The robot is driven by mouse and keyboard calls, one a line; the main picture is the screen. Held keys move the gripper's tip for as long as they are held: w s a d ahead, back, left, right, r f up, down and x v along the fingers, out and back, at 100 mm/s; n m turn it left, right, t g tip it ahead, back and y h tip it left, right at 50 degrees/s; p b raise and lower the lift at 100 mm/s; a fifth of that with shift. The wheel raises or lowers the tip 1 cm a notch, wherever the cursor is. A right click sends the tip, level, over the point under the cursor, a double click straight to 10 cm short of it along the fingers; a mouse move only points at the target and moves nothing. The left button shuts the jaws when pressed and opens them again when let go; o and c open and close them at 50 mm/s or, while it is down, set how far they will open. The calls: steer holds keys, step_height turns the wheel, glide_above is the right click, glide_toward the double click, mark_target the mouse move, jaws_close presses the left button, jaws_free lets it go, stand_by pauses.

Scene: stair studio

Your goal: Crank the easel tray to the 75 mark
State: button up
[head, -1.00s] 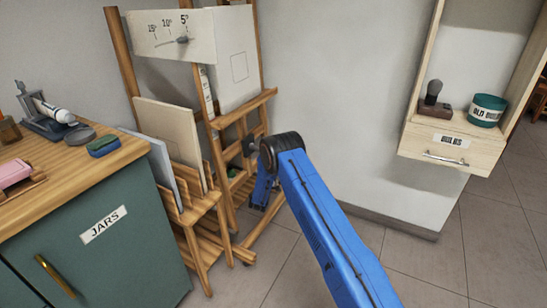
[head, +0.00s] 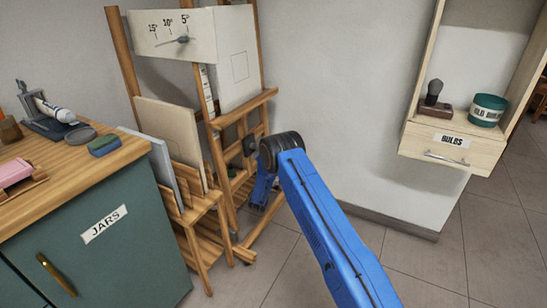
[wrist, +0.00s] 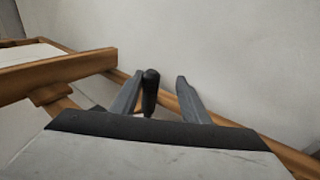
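The wooden easel (head: 240,185) stands at the back. Its tray ledge (head: 250,105) runs below the white box, and a pale scale strip (head: 206,88) shows beside the box; its marks are too small to read. In the wrist view a black upright knob (wrist: 150,92), apparently the crank handle, stands between the fingers of my gripper (wrist: 157,97). The fingers are apart. The knob is near the left finger, with a clear gap to the right finger.
The white box (head: 238,60) bears a 5°, 10°, 15° dial. A rack holding panels (head: 175,135) stands left of the easel, beside the green JARS cabinet (head: 110,230). A BULBS drawer unit (head: 450,145) hangs at right. Floor at the right is clear.

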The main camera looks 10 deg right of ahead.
steer(key=v, duration=1.7)
steer(key=shift+s+f, duration=0.15)
steer(key=shift+s, duration=0.05)
